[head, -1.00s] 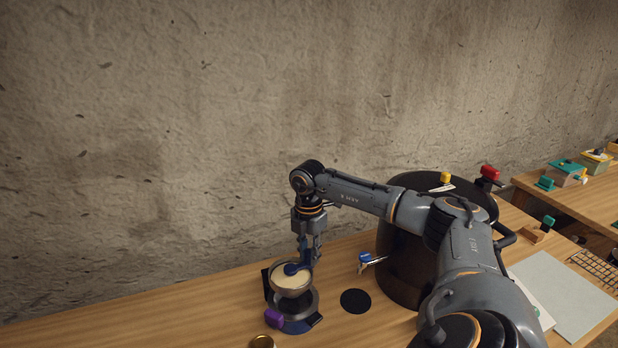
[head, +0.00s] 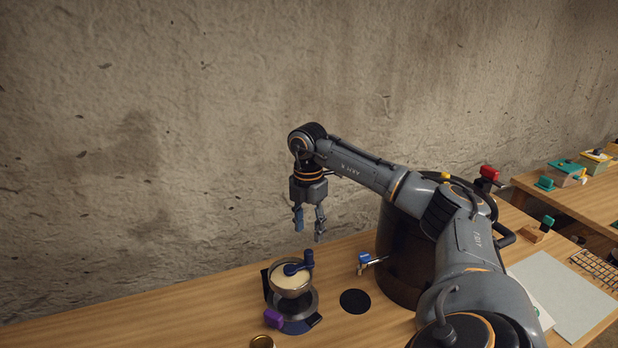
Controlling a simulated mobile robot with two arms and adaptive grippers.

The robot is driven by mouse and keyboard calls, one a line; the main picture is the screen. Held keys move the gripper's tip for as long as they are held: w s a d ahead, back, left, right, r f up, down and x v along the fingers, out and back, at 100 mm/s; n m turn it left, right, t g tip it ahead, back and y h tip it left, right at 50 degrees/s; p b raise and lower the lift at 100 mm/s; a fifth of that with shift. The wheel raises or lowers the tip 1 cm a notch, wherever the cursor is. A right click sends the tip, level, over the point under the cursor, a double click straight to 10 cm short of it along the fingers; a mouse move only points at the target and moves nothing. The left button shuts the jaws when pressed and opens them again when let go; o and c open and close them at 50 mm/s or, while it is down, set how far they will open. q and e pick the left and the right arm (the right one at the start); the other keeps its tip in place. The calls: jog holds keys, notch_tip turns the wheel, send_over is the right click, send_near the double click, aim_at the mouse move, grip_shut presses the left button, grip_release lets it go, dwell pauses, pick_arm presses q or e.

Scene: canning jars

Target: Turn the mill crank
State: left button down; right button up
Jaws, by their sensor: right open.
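The food mill (head: 291,283) stands on the wooden table, a metal bowl with pale contents on a dark base. Its blue crank (head: 297,266) lies across the top of the bowl, with an upright knob at its right end. A purple block-like handle (head: 273,318) sits low at its front left. My right gripper (head: 309,228) points down above and slightly right of the crank. Its fingers are apart and empty, and it does not touch the crank. My left gripper is not in view.
A large dark pot (head: 398,250) with a blue-handled tap (head: 367,261) stands right of the mill, partly behind my right arm. A black disc (head: 355,301) lies between them. A gold lid (head: 262,342) is at the front edge of the picture. The table left of the mill is clear.

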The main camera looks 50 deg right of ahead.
jog(key=shift+r, duration=1.7)
jog(key=shift+f, duration=0.1)
